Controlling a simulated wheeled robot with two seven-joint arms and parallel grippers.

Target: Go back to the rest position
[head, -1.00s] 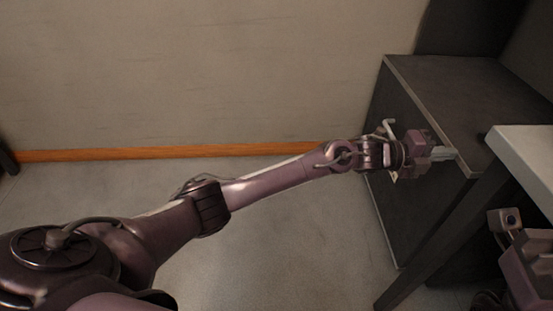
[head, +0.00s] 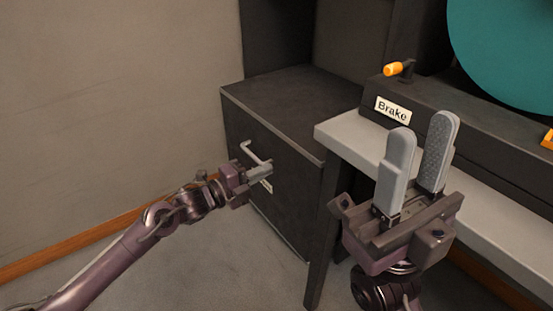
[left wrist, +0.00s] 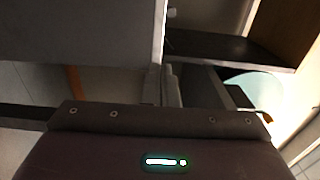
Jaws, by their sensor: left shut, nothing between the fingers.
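My left gripper (head: 262,170) is shut and empty in the head view. It appears in front of the dark cabinet's front face, close by its bar handle (head: 254,151); whether they touch I cannot tell. Its pale fingers (left wrist: 172,88) show edge-on in the left wrist view. My right gripper (head: 424,130) is raised at the right of the head view. Its two grey fingers point up and stand apart, with nothing between them.
A dark cabinet (head: 290,110) stands against the wall. A light-edged table (head: 350,140) adjoins it on the right. On it, a dark console carries a "Brake" label (head: 392,110), an orange-tipped lever (head: 393,69) and a large teal disc (head: 510,50). Floor is clear at lower left.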

